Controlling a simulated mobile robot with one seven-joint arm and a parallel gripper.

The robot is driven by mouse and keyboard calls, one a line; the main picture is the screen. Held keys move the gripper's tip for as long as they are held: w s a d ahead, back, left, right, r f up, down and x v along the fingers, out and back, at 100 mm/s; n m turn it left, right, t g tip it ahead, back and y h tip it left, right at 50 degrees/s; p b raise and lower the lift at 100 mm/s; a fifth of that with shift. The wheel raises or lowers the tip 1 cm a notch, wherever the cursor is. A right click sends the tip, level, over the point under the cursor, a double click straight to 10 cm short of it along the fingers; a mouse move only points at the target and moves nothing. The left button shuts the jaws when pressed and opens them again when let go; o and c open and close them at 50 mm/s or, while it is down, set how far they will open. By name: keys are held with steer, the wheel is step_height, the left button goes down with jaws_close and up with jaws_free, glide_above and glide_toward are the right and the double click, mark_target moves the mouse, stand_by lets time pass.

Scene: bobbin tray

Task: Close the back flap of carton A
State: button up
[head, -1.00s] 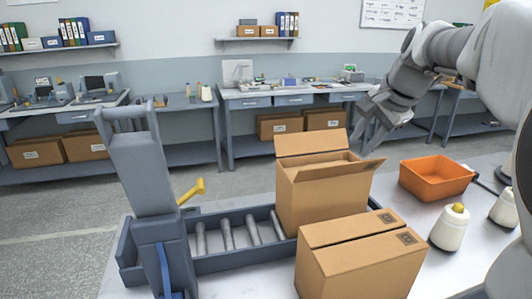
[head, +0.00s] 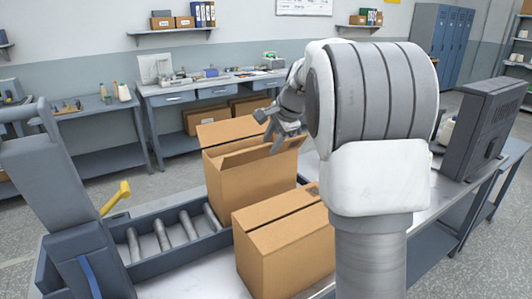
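An open brown carton (head: 250,185) stands at the right end of the roller conveyor; I see no readable letter on it. Its back flap (head: 228,131) stands up, leaning back. Another flap (head: 260,151) on the near side is raised at a slant. A second brown carton (head: 285,250) with its top closed stands in front of it. My gripper (head: 276,138) is at the open carton's upper right, by the raised near flap. I cannot tell whether it touches the carton. Its fingers are small and partly overlapping, so their opening is unclear.
The roller conveyor (head: 160,238) runs left from the open carton. A grey post with a yellow handle (head: 115,198) stands at the left. A dark monitor (head: 484,128) stands at the right. My arm hides much of the table's right side.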

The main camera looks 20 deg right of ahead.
mark_target(263, 158)
steer(key=x, duration=0.5)
steer(key=shift+w+f, duration=0.1)
jaws_close()
stand_by(1.3)
